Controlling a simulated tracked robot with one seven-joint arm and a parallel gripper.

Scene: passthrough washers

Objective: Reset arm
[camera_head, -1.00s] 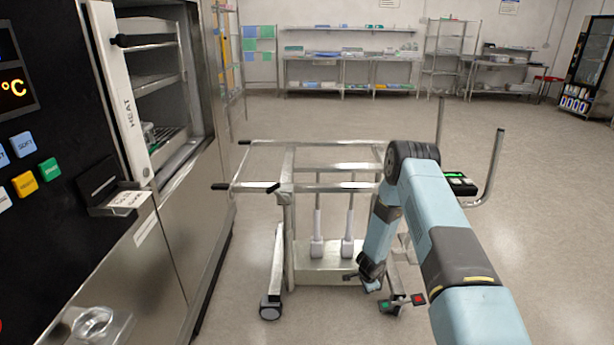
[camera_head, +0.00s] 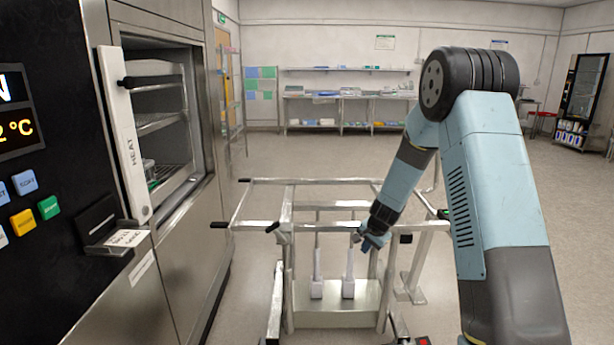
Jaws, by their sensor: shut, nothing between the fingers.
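My arm rises at the right of the head view, bends at a black elbow joint and slopes down to the left. My gripper (camera_head: 359,240) is at its lower end, small in the picture, shut and empty. It hangs in front of or over the metal trolley (camera_head: 300,181); I cannot tell whether it touches a rail. No object is held in it.
The washer (camera_head: 170,270) stands close at the left. Its door (camera_head: 124,140) is open and racks (camera_head: 160,122) show inside. Shelves (camera_head: 348,69) line the back wall. A dark cabinet (camera_head: 580,100) stands at far right. The floor (camera_head: 300,150) behind the trolley is clear.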

